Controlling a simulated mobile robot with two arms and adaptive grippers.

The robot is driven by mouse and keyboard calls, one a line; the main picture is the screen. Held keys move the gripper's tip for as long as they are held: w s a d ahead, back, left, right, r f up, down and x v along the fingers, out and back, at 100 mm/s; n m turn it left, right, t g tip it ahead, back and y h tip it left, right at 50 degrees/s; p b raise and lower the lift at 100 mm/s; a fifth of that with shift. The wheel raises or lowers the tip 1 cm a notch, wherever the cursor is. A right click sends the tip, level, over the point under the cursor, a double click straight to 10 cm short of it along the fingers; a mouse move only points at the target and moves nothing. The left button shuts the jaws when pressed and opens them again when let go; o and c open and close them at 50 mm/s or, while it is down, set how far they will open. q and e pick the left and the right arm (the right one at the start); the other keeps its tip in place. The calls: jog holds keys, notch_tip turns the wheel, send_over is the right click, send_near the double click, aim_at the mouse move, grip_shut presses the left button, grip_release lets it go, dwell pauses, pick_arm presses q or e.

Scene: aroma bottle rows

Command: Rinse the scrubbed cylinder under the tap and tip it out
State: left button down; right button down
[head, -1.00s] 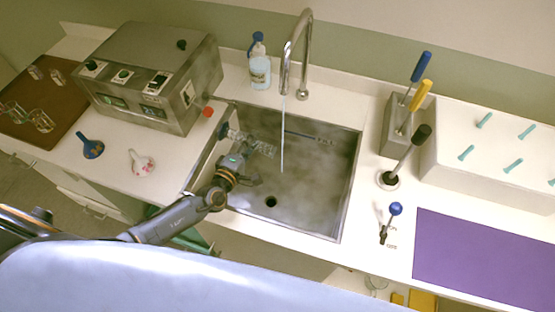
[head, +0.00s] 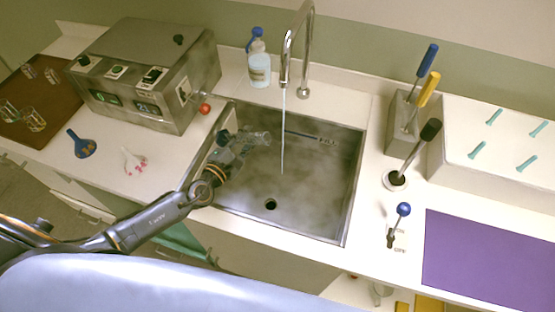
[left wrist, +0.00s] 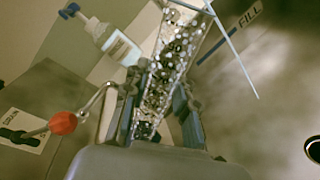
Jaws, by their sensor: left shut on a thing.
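My left gripper (head: 228,150) is shut on a clear glass cylinder (head: 256,137) over the left part of the sink. In the left wrist view the cylinder (left wrist: 172,60) lies between the two fingers, speckled with drops. Its far end points toward the water stream (head: 283,130) and is close to it in the head view; I cannot tell if they touch. The stream runs from the curved tap (head: 307,50) into the steel sink (head: 310,205) and shows as a thin pale line in the left wrist view (left wrist: 235,52). My right gripper is not in view.
A grey machine (head: 145,75) with a red knob (head: 205,109) stands left of the sink. A soap bottle (head: 259,68) is behind it. A blue-knobbed lever (head: 403,210), brush holder (head: 403,125) and purple mat (head: 485,262) are on the right. The sink's right half is open.

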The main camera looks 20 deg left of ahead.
pick_arm(q)
jog(key=n+b, duration=0.3)
jog(key=shift+d+f+h, duration=0.2)
jog(key=shift+d+h, duration=0.1)
jog(key=shift+n+b, duration=0.4)
jog(key=shift+n, duration=0.1)
jog(key=shift+d+r+n, duration=0.1)
jog(key=shift+r+n, duration=0.2)
jog(key=shift+f+b, duration=0.15)
jog(key=shift+b, duration=0.35)
jog(key=n+b, duration=0.1)
jog(key=a+n+b, duration=0.1)
jog(key=n, duration=0.1)
jog(key=n+b, duration=0.1)
jog(key=b, duration=0.1)
jog(key=shift+a+r+n+t+h, duration=0.3)
jog(key=shift+r+t+h, duration=0.1)
jog(key=shift+w+a+r+n, duration=0.1)
jog(key=shift+r+n, duration=0.2)
jog(key=shift+n, duration=0.1)
